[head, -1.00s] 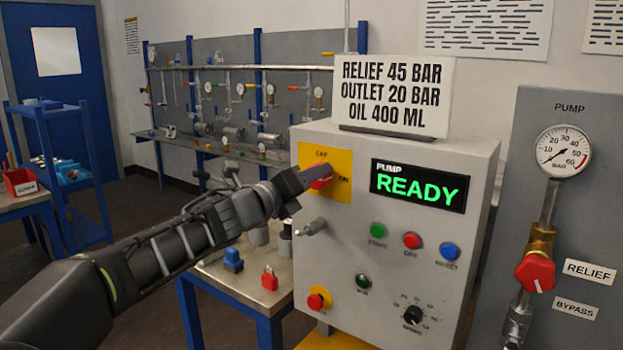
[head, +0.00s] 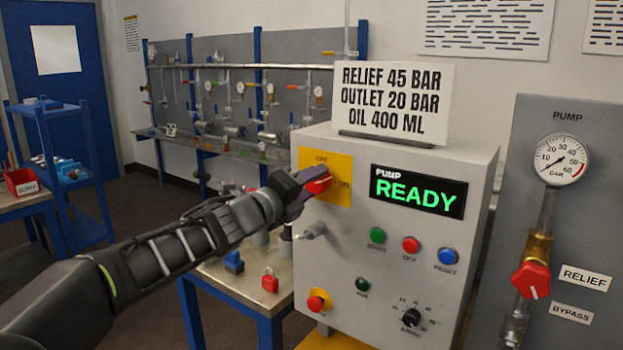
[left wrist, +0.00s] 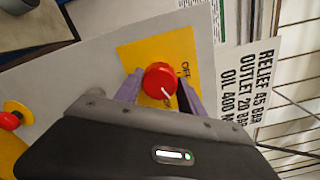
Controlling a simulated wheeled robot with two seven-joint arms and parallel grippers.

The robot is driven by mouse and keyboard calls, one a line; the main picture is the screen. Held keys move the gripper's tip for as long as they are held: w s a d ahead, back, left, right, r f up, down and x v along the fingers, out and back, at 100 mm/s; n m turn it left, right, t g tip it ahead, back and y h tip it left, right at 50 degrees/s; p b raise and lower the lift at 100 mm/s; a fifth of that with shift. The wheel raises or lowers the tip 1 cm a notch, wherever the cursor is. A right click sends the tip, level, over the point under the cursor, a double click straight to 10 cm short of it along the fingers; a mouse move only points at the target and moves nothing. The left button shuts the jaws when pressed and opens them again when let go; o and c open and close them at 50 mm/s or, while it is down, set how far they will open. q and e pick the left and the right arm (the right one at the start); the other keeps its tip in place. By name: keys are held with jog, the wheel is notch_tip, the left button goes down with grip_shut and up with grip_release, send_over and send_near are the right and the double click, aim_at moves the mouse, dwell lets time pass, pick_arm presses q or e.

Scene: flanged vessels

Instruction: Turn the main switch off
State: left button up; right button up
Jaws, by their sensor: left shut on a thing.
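The main switch is a red knob (head: 318,185) on a yellow plate (head: 341,163) at the upper left of the grey pump cabinet. The plate carries OFF and ON lettering. My left gripper (head: 310,184) is at the knob, its purple fingers shut on it. In the left wrist view the knob (left wrist: 160,80) sits between the two fingers, with a pale mark on its face, and the OFF lettering shows beside it. The knob's exact setting is hard to tell. My right gripper is not in view.
Below the plate a grey lever (head: 312,230) sticks out of the cabinet. Green, red and blue buttons (head: 447,256), a red stop button (head: 319,301) and a black selector (head: 411,317) are on the same face. A red padlock (head: 270,280) lies on the bench left of it.

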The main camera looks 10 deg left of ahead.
pick_arm(q)
jog(key=n+p, duration=0.3)
jog(key=n, duration=0.4)
jog(key=shift+a, duration=0.1)
jog(key=n+p, duration=0.2)
jog(key=n, duration=0.2)
jog(key=shift+n, duration=0.4)
jog(key=shift+f+n+p, duration=0.15)
jog(key=shift+n+p, duration=0.5)
jog(key=shift+n, duration=0.35)
jog(key=o, duration=1.4)
jog(key=shift+c, duration=0.2)
